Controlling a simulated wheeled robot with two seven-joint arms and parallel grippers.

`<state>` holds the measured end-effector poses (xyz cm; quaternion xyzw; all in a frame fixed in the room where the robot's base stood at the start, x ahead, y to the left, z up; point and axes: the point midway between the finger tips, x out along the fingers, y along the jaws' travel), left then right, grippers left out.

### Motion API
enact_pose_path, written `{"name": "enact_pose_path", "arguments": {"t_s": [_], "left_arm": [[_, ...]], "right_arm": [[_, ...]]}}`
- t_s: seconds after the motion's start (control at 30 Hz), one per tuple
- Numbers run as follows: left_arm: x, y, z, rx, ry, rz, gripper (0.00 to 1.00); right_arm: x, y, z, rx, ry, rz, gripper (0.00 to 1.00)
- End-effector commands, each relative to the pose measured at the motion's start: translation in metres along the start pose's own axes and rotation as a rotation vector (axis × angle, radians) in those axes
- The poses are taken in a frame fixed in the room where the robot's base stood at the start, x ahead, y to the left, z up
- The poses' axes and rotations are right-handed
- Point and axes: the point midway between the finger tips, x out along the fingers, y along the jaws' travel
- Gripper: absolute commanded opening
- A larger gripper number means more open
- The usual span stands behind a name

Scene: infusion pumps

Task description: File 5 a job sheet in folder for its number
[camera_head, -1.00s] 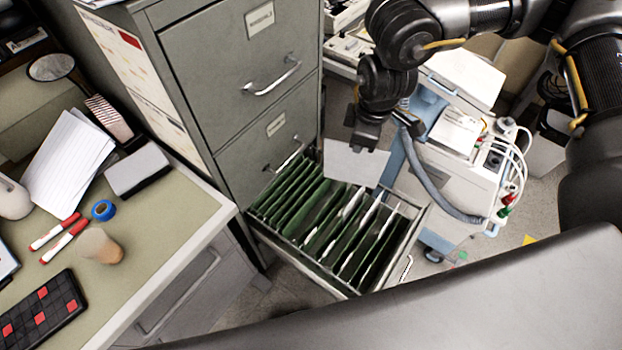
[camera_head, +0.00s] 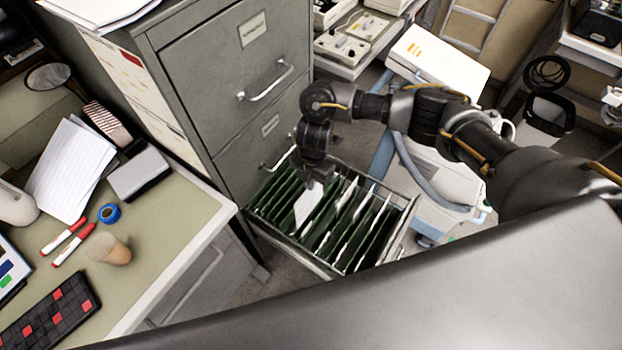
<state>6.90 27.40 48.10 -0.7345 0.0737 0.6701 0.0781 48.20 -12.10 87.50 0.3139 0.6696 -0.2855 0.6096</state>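The open bottom drawer (camera_head: 398,248) of the grey filing cabinet (camera_head: 205,60) holds a row of green hanging folders (camera_head: 345,235) with several white sheets between them. My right gripper (camera_head: 314,184) is over the left-middle part of the drawer, pointing down. A white job sheet (camera_head: 307,205) hangs at its fingertips, tilted, with its lower part down among the folders. Which folder it is in, and any number on it, cannot be read. The fingers are small and dark but appear closed on the sheet's top edge. My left gripper is not in view.
A desk (camera_head: 180,215) at left carries paper (camera_head: 70,170), red markers (camera_head: 73,247), blue tape (camera_head: 109,213), a cup (camera_head: 108,249) and a black-red pad (camera_head: 50,318). A medical cart (camera_head: 440,60) stands right of the drawer. The cabinet front is close behind my gripper.

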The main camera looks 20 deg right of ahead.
Motion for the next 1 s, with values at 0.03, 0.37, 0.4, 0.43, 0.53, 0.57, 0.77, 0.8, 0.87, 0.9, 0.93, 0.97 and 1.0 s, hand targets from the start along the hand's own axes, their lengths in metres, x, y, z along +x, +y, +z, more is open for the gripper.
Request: {"name": "enact_pose_path", "arguments": {"t_s": [0.03,0.37,0.4,0.43,0.53,0.57,0.77,0.8,0.87,0.9,0.93,0.97,1.0], "left_arm": [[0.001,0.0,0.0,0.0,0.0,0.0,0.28],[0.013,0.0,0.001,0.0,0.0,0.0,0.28],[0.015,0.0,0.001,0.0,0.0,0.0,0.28],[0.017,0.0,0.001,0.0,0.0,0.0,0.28],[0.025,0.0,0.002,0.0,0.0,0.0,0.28],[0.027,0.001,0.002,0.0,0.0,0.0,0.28],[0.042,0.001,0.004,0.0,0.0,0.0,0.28],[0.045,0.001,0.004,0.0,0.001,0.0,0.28],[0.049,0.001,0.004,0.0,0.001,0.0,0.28],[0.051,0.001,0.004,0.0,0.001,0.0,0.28],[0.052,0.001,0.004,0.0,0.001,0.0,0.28],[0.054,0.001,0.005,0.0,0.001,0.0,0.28],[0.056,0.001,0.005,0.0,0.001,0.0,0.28]], "right_arm": [[0.001,0.0,0.0,0.0,0.0,0.0,0.0],[0.012,0.0,0.001,0.002,0.0,0.0,0.0],[0.015,0.0,0.002,0.002,0.0,0.0,0.0],[0.017,0.0,0.002,0.002,0.0,0.0,0.0],[0.024,0.0,0.003,0.002,0.0,0.0,0.0],[0.026,0.0,0.003,0.002,0.0,0.0,0.0],[0.041,0.0,0.004,0.002,0.0,0.0,0.0],[0.044,0.0,0.004,0.002,0.0,0.0,0.0],[0.048,0.0,0.005,0.002,0.0,0.0,0.0],[0.05,0.0,0.005,0.002,0.0,0.0,0.0],[0.052,0.0,0.005,0.002,0.0,0.0,0.0],[0.054,0.0,0.005,0.002,0.0,0.0,0.0],[0.057,0.0,0.005,0.002,0.0,0.0,0.0]]}}
